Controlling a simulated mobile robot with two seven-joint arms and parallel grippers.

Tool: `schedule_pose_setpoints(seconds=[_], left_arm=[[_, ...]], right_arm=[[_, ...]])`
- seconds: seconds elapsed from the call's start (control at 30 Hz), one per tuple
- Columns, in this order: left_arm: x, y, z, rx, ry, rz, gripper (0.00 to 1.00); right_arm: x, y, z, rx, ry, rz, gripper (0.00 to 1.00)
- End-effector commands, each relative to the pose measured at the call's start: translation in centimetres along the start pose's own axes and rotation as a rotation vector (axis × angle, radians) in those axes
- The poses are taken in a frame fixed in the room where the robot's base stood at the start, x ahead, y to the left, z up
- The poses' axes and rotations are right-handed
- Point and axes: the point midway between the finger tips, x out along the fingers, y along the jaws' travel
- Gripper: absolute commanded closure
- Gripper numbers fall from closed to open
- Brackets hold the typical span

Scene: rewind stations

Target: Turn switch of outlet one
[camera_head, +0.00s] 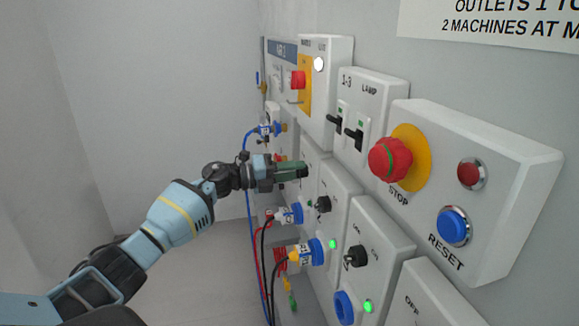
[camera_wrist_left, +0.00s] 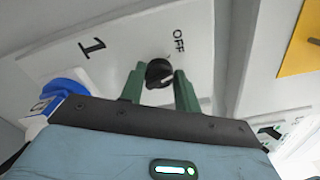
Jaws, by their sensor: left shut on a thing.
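The outlet one box (camera_wrist_left: 110,60) fills much of the left wrist view, with a "1" and the word "OFF" on its white face. Its switch is a black round knob (camera_wrist_left: 158,70) with a white mark. My left gripper (camera_head: 302,170) reaches the panel wall in the head view. In the left wrist view its two green fingers (camera_wrist_left: 158,85) are shut on the knob, one on each side. The fingers hide this knob in the head view. My right gripper is in neither view.
Neighbouring outlet boxes with black knobs (camera_head: 357,256) and blue-and-white plugs (camera_head: 291,214) lie nearer. A red stop button (camera_head: 390,160), a blue reset button (camera_head: 454,225) and black levers (camera_head: 354,138) sit above. Cables (camera_head: 249,200) hang below. The left side is open.

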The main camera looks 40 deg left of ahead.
Motion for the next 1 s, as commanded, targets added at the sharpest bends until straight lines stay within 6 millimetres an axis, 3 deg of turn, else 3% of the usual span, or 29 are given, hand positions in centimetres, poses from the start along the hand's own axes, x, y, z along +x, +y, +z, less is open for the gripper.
schedule_pose_setpoints(seconds=[0.1,0.4,1.0], left_arm=[[-0.1,-0.4,0.2,-0.103,-0.002,-0.003,0.91],[0.0,-0.2,0.1,-0.333,-0.001,-0.002,0.91],[0.0,0.2,0.0,-0.496,-0.001,-0.001,0.91]], right_arm=[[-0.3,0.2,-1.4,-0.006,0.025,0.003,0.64],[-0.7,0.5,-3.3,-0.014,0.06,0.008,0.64],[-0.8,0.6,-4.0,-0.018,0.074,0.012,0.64]])
